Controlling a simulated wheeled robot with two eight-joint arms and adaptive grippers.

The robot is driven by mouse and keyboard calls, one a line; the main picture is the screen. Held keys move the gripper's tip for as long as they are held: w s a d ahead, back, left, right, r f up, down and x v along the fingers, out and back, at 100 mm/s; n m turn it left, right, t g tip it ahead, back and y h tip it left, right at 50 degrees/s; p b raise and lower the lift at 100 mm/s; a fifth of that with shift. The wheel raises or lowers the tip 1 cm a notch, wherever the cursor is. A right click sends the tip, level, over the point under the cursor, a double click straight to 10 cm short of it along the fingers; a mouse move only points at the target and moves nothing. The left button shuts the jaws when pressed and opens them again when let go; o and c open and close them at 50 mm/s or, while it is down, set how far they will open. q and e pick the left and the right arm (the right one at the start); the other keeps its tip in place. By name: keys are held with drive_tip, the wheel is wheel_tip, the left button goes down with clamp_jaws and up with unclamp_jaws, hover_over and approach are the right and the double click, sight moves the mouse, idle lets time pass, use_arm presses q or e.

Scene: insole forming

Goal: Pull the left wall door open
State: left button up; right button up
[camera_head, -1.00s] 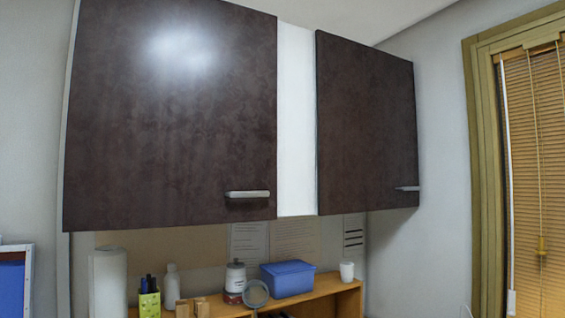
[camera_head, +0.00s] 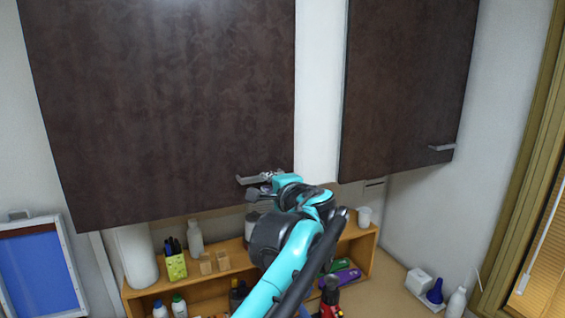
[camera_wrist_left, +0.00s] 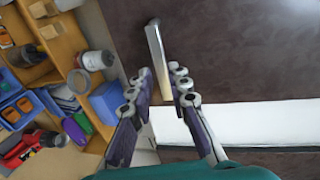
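The left wall door (camera_head: 165,95) is a dark brown panel, and it looks closed. Its silver bar handle (camera_head: 250,179) sits near the lower right corner. My left gripper (camera_head: 268,183) is up at this handle, its arm rising from below. In the left wrist view, the handle (camera_wrist_left: 157,55) runs between the two fingers of my left gripper (camera_wrist_left: 160,76). The fingers are open, one on each side of the bar, with small gaps showing. My right gripper is not in view.
A second dark door (camera_head: 400,85) with its own handle is at the right, past a white strip (camera_head: 320,80). Below is a wooden shelf (camera_head: 365,245) with bottles, a pen holder and a cup. A window with blinds (camera_head: 540,250) is at the far right.

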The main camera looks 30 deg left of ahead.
sight(258, 179)
use_arm(q)
drive_tip(key=p+x, duration=0.1)
drive_tip(key=x, duration=0.6)
drive_tip(key=shift+a, duration=0.2)
drive_tip(key=shift+s, duration=0.1)
clamp_jaws()
